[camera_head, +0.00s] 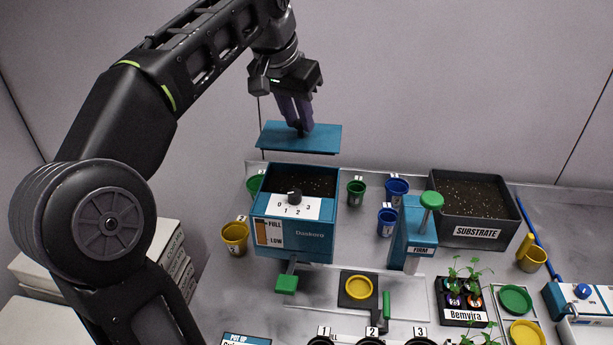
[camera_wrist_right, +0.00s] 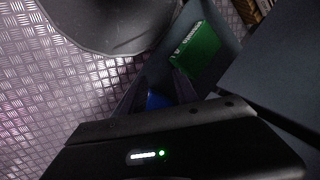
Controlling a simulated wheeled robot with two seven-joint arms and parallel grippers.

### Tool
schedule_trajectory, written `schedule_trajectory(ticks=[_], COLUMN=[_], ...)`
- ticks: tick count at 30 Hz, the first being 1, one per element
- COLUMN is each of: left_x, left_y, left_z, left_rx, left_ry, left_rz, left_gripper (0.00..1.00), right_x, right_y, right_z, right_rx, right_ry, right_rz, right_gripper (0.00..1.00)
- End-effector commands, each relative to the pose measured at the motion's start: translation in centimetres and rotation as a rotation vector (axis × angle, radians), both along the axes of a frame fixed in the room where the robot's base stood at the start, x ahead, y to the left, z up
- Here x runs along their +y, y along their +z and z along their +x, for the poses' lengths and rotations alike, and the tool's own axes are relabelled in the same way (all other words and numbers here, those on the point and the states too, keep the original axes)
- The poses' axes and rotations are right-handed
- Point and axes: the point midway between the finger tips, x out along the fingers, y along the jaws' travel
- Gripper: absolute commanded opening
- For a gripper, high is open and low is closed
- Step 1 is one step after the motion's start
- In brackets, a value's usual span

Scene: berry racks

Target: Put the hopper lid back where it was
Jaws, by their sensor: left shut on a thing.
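The blue hopper lid (camera_head: 318,138) is a flat plate held in the air in the head view. My left gripper (camera_head: 299,122) is shut on its knob from above. The lid hangs roughly level, above and slightly behind the blue hopper (camera_head: 315,248), with a gap between them. The hopper is open on top and dark substrate shows inside it. Its front has a dial, a FULL/LOW gauge and a green lever below. My right gripper is not in the head view.
A grey SUBSTRATE bin (camera_head: 475,238) stands at the right. A blue FIRM press (camera_head: 411,235) with a green knob is right of the hopper. Green cup (camera_head: 356,193), blue cup (camera_head: 396,191) and yellow cup (camera_head: 235,238) stand around it. A plant tray (camera_head: 461,300) is at front right.

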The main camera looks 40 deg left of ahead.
Motion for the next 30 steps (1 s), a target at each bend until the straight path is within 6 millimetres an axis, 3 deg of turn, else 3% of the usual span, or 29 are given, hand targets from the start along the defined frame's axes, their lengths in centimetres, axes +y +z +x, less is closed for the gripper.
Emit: schedule_trajectory(ticks=[5, 11, 12, 18, 26, 30], left_x=[0.0, 0.0, 0.0, 0.0, 0.0, 0.0], left_y=[-0.3, -3.6, -3.7, -5.8, -5.8, -7.0], left_z=[0.0, 0.0, -0.1, 0.0, 0.0, 0.0], left_rx=[0.0, 0.001, 0.003, -0.001, -0.001, 0.002], left_ry=[0.0, 0.0, 0.001, 0.0, 0.0, 0.001], left_rz=[0.0, 0.0, 0.0, 0.001, 0.0, -0.001], left_gripper=[0.0, 0.0, 0.0, 0.0, 0.0, 0.0], right_x=[0.0, 0.2, 0.2, 0.2, 0.2, 0.2], right_y=[-0.2, -2.5, -1.8, -1.6, -1.7, -1.7], right_z=[0.0, 0.2, 0.2, 0.2, 0.2, 0.2], right_rx=[0.0, -0.008, -0.008, -0.008, -0.008, -0.008], right_ry=[0.0, 0.002, 0.002, 0.002, 0.002, 0.002], right_rz=[0.0, 0.005, 0.005, 0.005, 0.005, 0.005], right_gripper=[0.36, 0.36, 0.36, 0.36, 0.36, 0.36])
